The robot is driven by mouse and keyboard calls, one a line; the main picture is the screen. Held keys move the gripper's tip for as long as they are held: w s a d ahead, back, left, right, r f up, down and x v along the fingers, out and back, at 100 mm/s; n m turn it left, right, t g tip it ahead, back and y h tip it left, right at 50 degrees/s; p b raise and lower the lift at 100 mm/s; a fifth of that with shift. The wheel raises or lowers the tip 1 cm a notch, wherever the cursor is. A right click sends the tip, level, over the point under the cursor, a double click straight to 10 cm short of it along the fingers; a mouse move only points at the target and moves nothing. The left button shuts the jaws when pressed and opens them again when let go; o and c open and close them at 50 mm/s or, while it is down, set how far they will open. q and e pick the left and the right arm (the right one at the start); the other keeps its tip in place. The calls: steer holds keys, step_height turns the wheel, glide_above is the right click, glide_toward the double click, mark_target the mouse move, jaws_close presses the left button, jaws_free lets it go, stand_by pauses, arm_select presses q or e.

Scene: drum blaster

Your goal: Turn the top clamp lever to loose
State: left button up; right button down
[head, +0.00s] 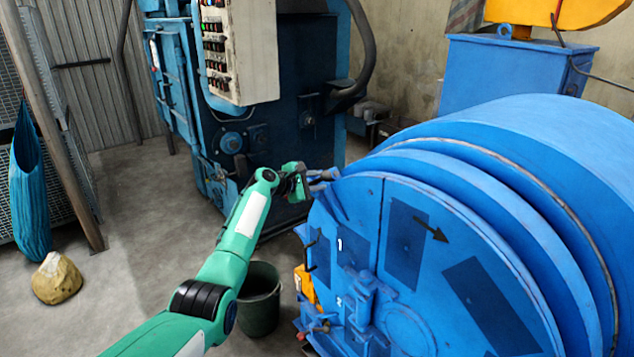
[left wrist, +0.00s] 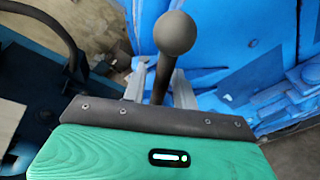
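The clamp lever, a dark rod with a round grey ball knob (left wrist: 175,33), stands in the left wrist view in front of the blue drum. My left gripper (head: 322,180) is at the upper left edge of the drum's round door (head: 345,205) in the head view. In the left wrist view its two grey fingers (left wrist: 160,82) are apart, with the rod passing between them in the picture. Whether they touch the rod cannot be told. The lever is not clear in the head view, where the gripper and drum edge overlap. My right gripper is not in view.
The large blue drum (head: 590,135) fills the right side. A blue machine with a button panel (head: 240,50) stands behind my left arm. A dark bucket (head: 260,310) sits below the arm, and a rock (head: 57,278) lies on the open floor at left.

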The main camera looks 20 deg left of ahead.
arm_select(q)
steer(key=shift+o, duration=0.4)
steer(key=shift+s+a, duration=0.1)
steer(key=shift+s, duration=0.05)
steer(key=shift+s+a+r, duration=0.1)
steer(key=shift+s+a, duration=0.3)
steer(key=shift+s, duration=0.05)
steer(key=b+v, duration=0.3)
steer(key=v, duration=0.9)
steer(key=shift+r+b, duration=0.15)
steer(key=shift+b, duration=0.2)
steer(key=shift+a, duration=0.15)
